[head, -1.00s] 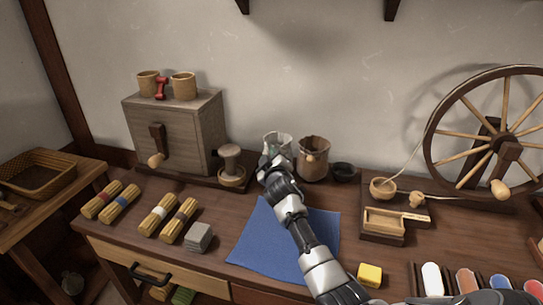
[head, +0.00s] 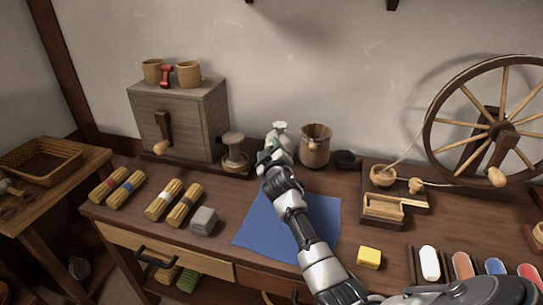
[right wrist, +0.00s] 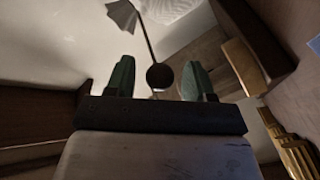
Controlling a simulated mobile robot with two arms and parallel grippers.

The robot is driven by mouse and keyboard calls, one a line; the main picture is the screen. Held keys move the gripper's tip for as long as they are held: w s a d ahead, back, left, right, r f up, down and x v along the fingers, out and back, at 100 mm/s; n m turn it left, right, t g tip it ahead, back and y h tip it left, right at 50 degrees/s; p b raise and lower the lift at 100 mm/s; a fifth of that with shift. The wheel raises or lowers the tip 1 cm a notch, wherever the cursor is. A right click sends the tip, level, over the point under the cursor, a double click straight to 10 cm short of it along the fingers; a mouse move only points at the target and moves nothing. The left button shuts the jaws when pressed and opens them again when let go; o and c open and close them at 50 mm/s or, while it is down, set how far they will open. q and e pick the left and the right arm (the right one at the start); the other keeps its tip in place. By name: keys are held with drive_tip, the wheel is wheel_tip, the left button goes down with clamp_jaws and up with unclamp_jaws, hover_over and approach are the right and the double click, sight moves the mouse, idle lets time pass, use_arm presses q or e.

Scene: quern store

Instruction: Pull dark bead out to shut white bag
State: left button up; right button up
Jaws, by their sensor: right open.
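The white bag (head: 279,139) stands at the back of the bench, partly hidden behind my right gripper. Its top looks gathered to a narrow neck. My right gripper (head: 268,157) is just in front of it. In the right wrist view its two green fingers (right wrist: 158,64) stand apart. The dark bead (right wrist: 159,77) shows between them, with a gap on each side. My left gripper is not in view.
A wooden spool (head: 235,150) and a cabinet (head: 180,118) stand left. A blue cloth (head: 262,228) lies in front, under my right arm.

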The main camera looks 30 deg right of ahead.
use_arm(q)
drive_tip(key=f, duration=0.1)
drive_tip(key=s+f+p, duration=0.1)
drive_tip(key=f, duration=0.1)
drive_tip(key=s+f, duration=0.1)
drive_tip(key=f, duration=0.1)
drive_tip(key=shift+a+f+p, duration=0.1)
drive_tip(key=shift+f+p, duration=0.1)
drive_tip(key=shift+p, duration=0.1)
use_arm(e)
drive_tip(key=v, duration=1)
drive_tip(key=shift+s+a, duration=0.15)
drive_tip(key=shift+s, duration=0.1)
